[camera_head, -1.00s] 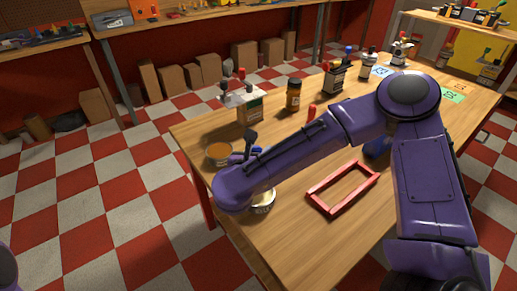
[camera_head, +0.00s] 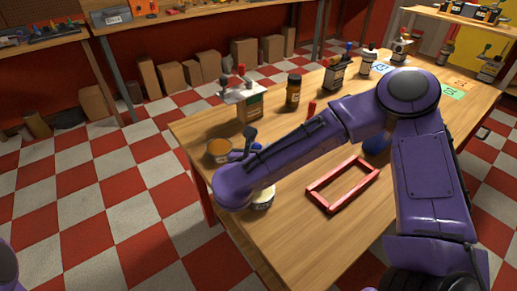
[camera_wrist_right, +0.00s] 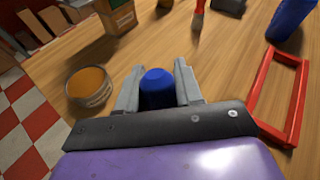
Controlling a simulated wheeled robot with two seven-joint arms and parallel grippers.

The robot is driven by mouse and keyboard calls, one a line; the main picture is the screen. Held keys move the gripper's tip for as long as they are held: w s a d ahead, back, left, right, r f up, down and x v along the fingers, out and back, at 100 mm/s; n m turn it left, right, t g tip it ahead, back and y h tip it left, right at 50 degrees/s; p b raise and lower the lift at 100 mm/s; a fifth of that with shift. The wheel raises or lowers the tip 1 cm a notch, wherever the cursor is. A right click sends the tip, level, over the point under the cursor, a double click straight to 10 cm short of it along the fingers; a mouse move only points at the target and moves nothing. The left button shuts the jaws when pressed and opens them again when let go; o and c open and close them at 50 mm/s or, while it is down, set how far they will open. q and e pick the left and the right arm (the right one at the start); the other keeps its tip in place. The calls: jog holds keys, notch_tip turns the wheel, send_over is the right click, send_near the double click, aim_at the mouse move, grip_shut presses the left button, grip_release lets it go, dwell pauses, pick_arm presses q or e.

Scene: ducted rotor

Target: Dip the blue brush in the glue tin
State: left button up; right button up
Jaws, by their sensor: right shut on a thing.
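My right gripper (camera_wrist_right: 158,74) is shut on a blue, round-ended thing (camera_wrist_right: 157,88), which looks like the blue brush's handle seen end-on. Its bristles are hidden. In the head view my purple right arm covers most of that hand, and a bit of blue (camera_head: 246,152) shows just past the arm's edge. An open tin with orange-brown contents (camera_head: 219,149) stands left of the hand; it also shows left of the fingers in the wrist view (camera_wrist_right: 88,86). A second tin (camera_head: 264,199) with a pale top is partly hidden under the arm. Labels are unreadable. My left gripper is not in view.
A red rectangular frame (camera_head: 356,196) lies on the wooden table (camera_head: 290,238), right of the hand. A holder block (camera_head: 250,107) with upright tools and an amber jar (camera_head: 293,90) stand farther back. Another blue object (camera_wrist_right: 288,20) lies beyond the frame. The table's front is clear.

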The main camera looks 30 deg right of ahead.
jog(key=shift+f+b, duration=0.5)
dwell(1.3)
jog(key=shift+r+p, duration=2.4)
jog(key=shift+r, duration=1.2)
